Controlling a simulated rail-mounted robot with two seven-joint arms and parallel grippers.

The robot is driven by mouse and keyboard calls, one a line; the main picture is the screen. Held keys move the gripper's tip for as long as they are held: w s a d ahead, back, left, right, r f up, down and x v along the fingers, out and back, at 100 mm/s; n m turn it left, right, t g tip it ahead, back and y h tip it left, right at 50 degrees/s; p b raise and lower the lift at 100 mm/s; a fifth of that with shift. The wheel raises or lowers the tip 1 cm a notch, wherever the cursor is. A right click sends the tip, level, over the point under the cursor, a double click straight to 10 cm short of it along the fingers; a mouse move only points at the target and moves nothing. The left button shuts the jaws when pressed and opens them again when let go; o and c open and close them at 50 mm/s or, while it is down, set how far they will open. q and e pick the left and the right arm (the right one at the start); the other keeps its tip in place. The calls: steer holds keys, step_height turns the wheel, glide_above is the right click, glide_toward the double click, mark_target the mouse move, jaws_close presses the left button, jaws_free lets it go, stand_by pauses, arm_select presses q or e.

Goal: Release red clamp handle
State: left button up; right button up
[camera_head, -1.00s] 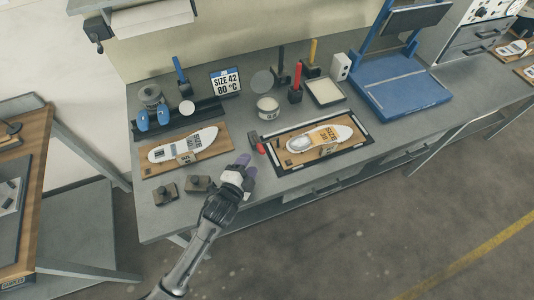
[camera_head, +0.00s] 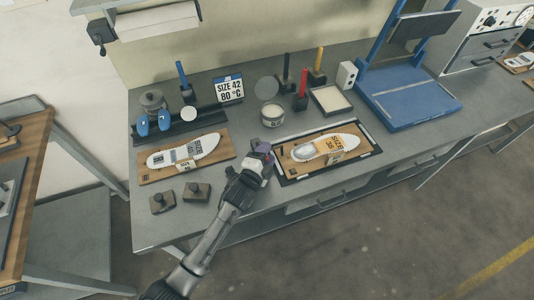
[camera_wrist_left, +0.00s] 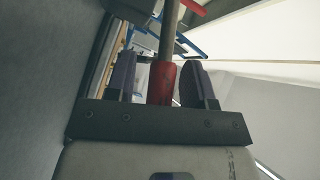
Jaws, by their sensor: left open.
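The red clamp handle (camera_wrist_left: 161,82) shows in the left wrist view as a red grip on a grey metal rod (camera_wrist_left: 169,30). My left gripper (camera_wrist_left: 160,76) is open, with one purple-padded finger on each side of the red grip. Small gaps show between the grip and the fingers. In the head view my left gripper (camera_head: 262,156) is at the left edge of the black-framed board (camera_head: 288,178) and mostly hides the clamp. A white insole (camera_head: 345,140) with an orange size label (camera_head: 336,146) lies on that board. My right gripper is not in view.
Another insole board (camera_head: 152,176) lies to the left, with two dark blocks (camera_head: 196,191) in front. A size sign (camera_head: 227,88), a round tin (camera_head: 272,115), upright red (camera_head: 303,82) and yellow (camera_head: 319,60) handles and a blue press (camera_head: 410,98) stand behind.

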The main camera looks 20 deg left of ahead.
arm_select(q)
steer(key=shift+w, duration=0.2)
jaws_close()
stand_by(0.4)
